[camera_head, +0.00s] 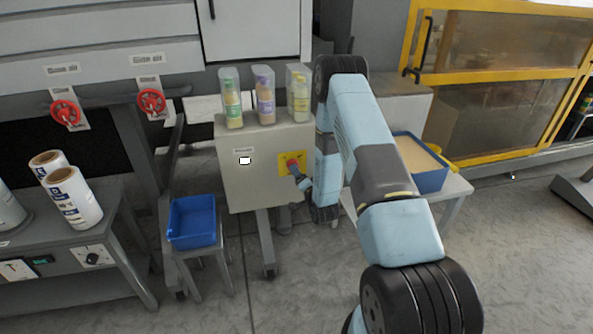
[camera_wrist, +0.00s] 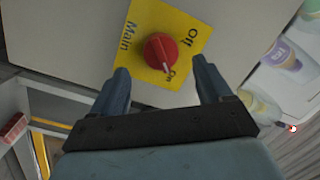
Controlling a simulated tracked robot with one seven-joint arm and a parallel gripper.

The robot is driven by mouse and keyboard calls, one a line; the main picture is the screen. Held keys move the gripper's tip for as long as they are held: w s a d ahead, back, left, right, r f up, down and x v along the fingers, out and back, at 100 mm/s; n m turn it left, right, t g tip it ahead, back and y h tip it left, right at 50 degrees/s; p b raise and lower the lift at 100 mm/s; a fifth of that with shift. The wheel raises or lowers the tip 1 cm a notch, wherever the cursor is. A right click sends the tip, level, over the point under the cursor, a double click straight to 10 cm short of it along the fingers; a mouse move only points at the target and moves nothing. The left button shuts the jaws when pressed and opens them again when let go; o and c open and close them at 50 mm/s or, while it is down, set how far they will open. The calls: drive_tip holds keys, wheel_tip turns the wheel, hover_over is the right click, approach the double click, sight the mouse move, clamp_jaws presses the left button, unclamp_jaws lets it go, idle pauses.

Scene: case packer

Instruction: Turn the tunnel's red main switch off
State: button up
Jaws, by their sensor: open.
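The red main switch (camera_head: 292,162) is a round knob on a yellow plate on the front of a grey cabinet (camera_head: 262,190). In the wrist view the red knob (camera_wrist: 161,52) sits on the yellow plate (camera_wrist: 190,30) lettered "Main", "Off" and "On". The knob's white pointer line points at "On". My gripper (camera_head: 299,177) is at the cabinet front, close to the plate. In the wrist view my gripper (camera_wrist: 163,78) is open, with one finger on each side of the knob's lower part. Whether the fingers reach down beside the knob is hard to tell.
Several bottles (camera_head: 265,97) in clear holders stand on top of the cabinet. A blue bin (camera_head: 192,221) is on a low stand to the left. Another blue bin (camera_head: 428,178) is on a table to the right, behind my arm. Red handwheels (camera_head: 151,101) are at upper left.

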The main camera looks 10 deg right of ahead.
drive_tip(key=shift+w+a, duration=0.15)
drive_tip(key=shift+w, duration=1)
drive_tip(key=shift+w+a, duration=0.15)
drive_tip(key=shift+w, duration=1)
drive_tip(key=shift+c, duration=0.3)
drive_tip(key=c, duration=0.9)
drive_tip(key=shift+d, duration=0.2)
drive_tip(key=shift+c, duration=0.4)
drive_tip(key=shift+a, duration=0.1)
